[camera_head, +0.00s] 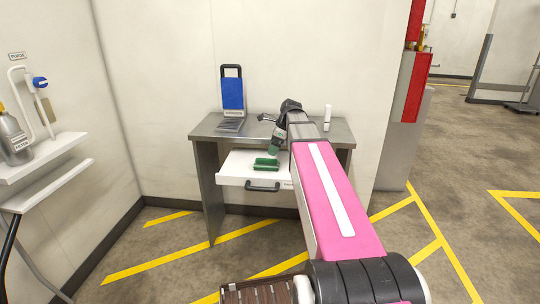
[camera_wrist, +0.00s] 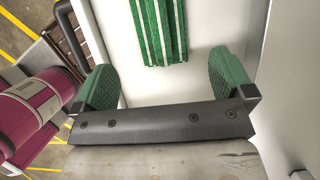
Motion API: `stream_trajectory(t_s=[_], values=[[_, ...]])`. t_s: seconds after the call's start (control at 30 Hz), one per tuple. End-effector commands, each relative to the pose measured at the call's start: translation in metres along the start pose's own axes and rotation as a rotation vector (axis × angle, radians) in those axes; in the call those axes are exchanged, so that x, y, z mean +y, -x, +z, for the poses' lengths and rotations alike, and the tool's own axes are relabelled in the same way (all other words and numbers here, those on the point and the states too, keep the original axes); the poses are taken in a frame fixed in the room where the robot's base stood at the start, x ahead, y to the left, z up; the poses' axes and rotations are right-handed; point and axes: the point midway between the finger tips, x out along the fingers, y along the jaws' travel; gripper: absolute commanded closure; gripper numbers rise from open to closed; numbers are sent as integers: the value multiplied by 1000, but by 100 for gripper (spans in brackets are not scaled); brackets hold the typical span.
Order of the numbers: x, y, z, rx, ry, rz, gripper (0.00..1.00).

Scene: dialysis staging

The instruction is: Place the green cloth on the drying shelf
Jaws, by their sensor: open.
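The green cloth (camera_head: 266,164) lies in the open white drawer of the grey desk. In the wrist view the cloth (camera_wrist: 162,30) is green with pale stripes, and its far end is cut off by the top edge. My gripper (camera_head: 276,142) is above the drawer, close behind the cloth in the head view. In the wrist view my gripper (camera_wrist: 165,78) has its green-padded fingers wide apart, with only bare drawer floor between them. The cloth is beyond the fingertips. Two white shelves are on the left wall, the upper (camera_head: 40,158) and the lower (camera_head: 48,187); no label shows which is the drying shelf.
The drawer (camera_head: 240,178) is pulled out from the desk (camera_head: 207,127), with a dark handle (camera_head: 262,187) in front. A blue-backed stand (camera_head: 232,94) and a white bottle (camera_head: 327,118) are on the desktop. A grey bottle (camera_head: 13,140) stands on the upper shelf; the lower looks bare.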

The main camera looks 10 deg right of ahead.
Motion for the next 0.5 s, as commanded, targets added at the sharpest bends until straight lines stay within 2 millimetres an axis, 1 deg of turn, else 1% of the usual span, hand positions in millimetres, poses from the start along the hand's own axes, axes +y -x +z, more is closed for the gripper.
stream_trajectory(t_s=[0.03,0.1,0.2,0.33,0.5], values=[[0,8,0,0,0,-1,1],[0,17,0,-1,0,-2,1],[0,26,0,0,0,0,1],[0,32,0,0,1,0,1],[0,33,0,0,1,0,1]])
